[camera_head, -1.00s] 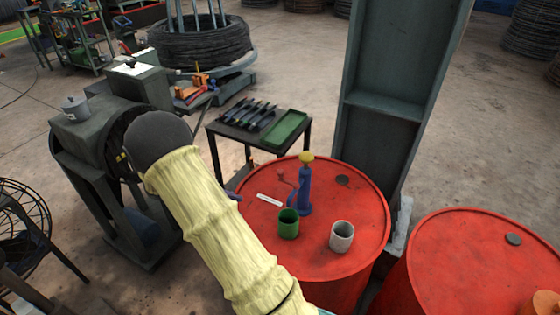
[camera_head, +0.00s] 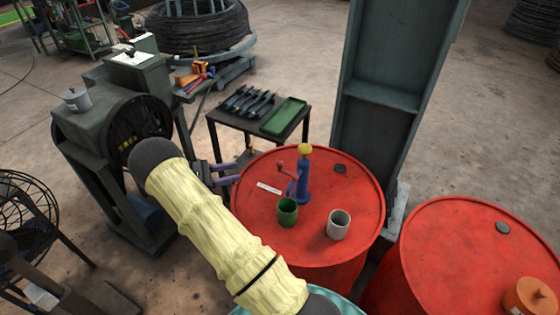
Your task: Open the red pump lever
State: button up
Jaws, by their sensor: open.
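A small pump (camera_head: 303,183) with a blue body and a yellow top stands upright on a red drum (camera_head: 345,255). Its red lever (camera_head: 283,168) sticks out from the pump's left side, with a small knob at its end. My gripper (camera_head: 231,173) shows past the far side of my yellow-sleeved arm, over the drum's left rim. Its two purple fingers are open and empty, pointing right toward the lever, with a clear gap between them and it. My arm hides the rest of the gripper's wrist.
A green cup (camera_head: 287,212) and a grey cup (camera_head: 338,225) stand on the drum in front of the pump. A white label (camera_head: 269,188) lies left of it. A steel column (camera_head: 385,80) rises behind right. A second red drum (camera_head: 455,250) is at right.

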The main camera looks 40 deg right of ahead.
aim_at(280, 162)
jog(key=p+x, duration=0.7)
jog(key=x, duration=0.9)
jog(key=shift+s+d, duration=0.1)
jog(key=shift+d, duration=0.15)
jog(key=shift+a+r, duration=0.1)
jog(key=shift+a, duration=0.1)
grip_shut()
